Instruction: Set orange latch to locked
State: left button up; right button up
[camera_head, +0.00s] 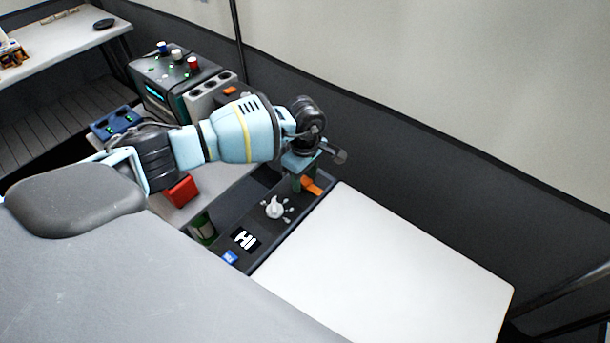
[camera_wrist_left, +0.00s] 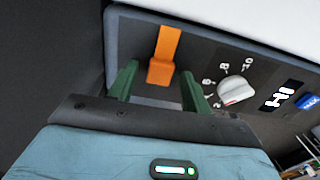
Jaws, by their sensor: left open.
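The orange latch (camera_head: 313,186) is on a dark control panel (camera_head: 258,221), at the end by the wall. In the left wrist view the orange latch (camera_wrist_left: 165,45) is a flat bar with a thicker block at its near end. My left gripper (camera_wrist_left: 160,82) is open, with one green finger on each side of that block. I cannot tell whether either finger touches it. In the head view my left gripper (camera_head: 303,182) is over the latch and hides part of it. My right gripper is not in view.
A white dial (camera_wrist_left: 236,91) with numbers is close beside one finger. A "HI" display (camera_head: 245,240) and a blue button (camera_head: 230,257) are further along the panel. A white flat surface (camera_head: 385,265) adjoins it. A grey machine with knobs (camera_head: 165,75) stands behind my arm.

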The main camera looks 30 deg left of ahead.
aim_at(316, 190)
pick_arm(q)
grip_shut()
jog(key=shift+s+d, duration=0.2)
jog(key=shift+d, duration=1.6)
grip_release()
notch_tip(316, 190, up, 8)
jog(key=shift+s+f, duration=0.1)
jog(key=shift+f, duration=0.05)
